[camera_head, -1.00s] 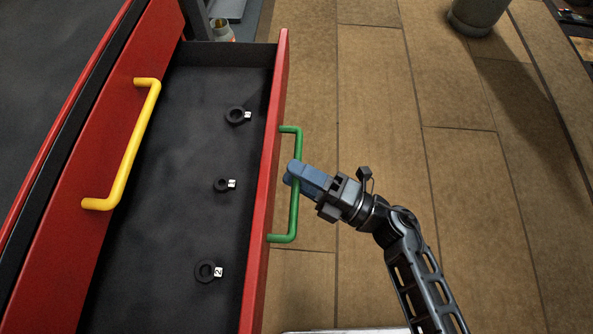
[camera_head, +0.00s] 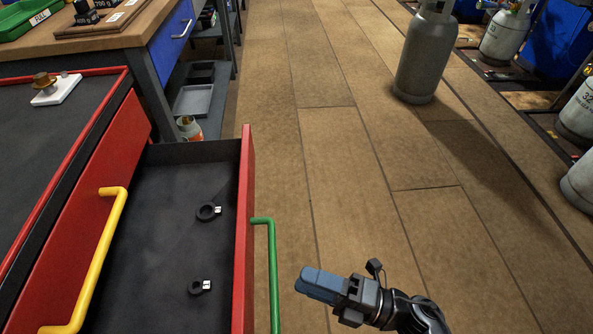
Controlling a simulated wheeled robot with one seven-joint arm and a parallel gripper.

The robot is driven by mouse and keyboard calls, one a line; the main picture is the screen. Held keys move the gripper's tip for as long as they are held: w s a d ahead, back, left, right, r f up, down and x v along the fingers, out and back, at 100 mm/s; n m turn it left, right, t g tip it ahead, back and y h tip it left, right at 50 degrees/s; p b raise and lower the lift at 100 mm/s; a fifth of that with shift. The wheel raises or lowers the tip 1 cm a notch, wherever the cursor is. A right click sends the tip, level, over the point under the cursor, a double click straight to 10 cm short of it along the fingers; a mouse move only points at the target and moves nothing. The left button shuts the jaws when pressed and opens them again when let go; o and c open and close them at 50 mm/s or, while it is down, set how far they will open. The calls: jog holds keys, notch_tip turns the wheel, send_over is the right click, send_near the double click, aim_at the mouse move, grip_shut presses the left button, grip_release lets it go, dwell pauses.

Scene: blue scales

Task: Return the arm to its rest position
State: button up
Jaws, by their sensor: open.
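My gripper (camera_head: 308,284) is at the lower middle of the head view, above the wooden floor. It has blue fingers that point left and hold nothing visible. It is apart from the green handle (camera_head: 273,270) on the red front (camera_head: 243,230) of an open drawer, just to the right of it. My dark arm runs off the bottom edge.
A yellow handle (camera_head: 100,260) is on the red drawer at left. A workbench (camera_head: 110,42) with a blue drawer stands at upper left. A grey gas cylinder (camera_head: 426,55) stands on the floor at upper right, and more cylinders line the right edge. The floor between is clear.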

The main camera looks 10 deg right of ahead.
jog(key=s+d+r+m+t+h+p, duration=0.2)
jog(key=s+d+r+m+h+p, duration=0.2)
jog(key=s+r+m+h, duration=0.2)
jog(key=s+d+r+m+t+h+p, duration=0.2)
jog(key=s+d+r+m+h, duration=0.3)
jog(key=s+r+m, duration=0.4)
jog(key=s+d+r+m+t+h+p, duration=0.1)
jog(key=s+d+r+m+h+p, duration=0.4)
jog(key=s+r+m, duration=0.3)
notch_tip(320, 180, up, 4)
jog(key=m+h, duration=0.1)
jog(key=m, duration=0.5)
jog(key=shift+s+d+m+t+h+p, duration=0.15)
jog(key=shift+s+m+t+h+p, duration=0.15)
jog(key=shift+t+h, duration=0.1)
jog(key=shift+w, duration=0.1)
